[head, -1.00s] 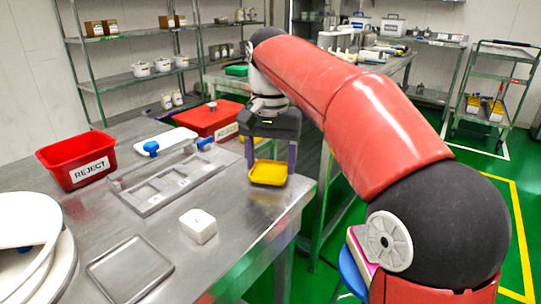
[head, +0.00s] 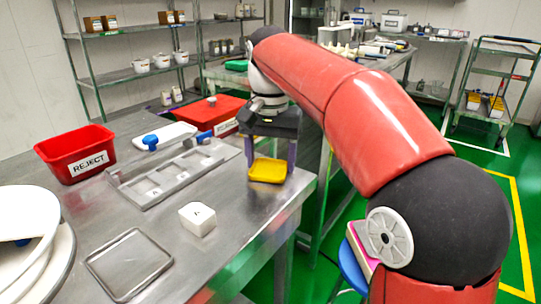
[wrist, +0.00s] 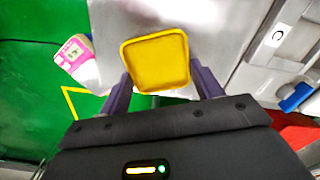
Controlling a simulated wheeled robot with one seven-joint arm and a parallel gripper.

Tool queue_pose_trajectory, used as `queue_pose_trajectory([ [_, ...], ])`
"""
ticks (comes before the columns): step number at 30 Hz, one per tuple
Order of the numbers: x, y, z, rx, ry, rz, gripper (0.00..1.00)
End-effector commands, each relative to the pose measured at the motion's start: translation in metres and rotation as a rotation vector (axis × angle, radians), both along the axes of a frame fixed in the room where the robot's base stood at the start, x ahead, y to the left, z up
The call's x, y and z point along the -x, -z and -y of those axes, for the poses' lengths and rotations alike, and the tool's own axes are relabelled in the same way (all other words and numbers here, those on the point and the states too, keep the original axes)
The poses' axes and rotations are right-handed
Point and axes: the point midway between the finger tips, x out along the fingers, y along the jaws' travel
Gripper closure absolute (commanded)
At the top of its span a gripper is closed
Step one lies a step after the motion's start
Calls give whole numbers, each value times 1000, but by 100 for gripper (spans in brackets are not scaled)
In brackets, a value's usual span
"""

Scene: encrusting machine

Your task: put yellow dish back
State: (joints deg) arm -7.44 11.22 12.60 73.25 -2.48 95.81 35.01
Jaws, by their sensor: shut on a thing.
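The yellow dish (head: 269,171) is a small, shallow, rounded square at the right edge of the steel table (head: 238,232). My gripper (head: 270,162) points down there, its two purple fingers on either side of the dish. In the wrist view the dish (wrist: 157,62) sits between the fingertips (wrist: 162,80), gripped by them. Whether the dish touches the table top or hangs slightly above it, I cannot tell. A grey metal rack with square slots (head: 172,174) lies to the left of the gripper.
A red REJECT bin (head: 76,154), a white board with blue knobs (head: 165,136) and a red box (head: 209,115) stand behind. The table's right edge is close.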

Motion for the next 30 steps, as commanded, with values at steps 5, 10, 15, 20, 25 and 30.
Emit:
queue_pose_trajectory([
  [5, 0, 2, 0, -1, 0, 1, 27],
  [10, 0, 2, 0, 0, 0, 0, 10],
  [15, 0, 2, 0, 0, 0, 0, 10],
  [20, 0, -7, 0, 0, 0, 2, 10],
  [25, -1, -35, -1, -1, -1, 3, 10],
  [30, -1, -63, 0, 0, 0, 2, 10],
])
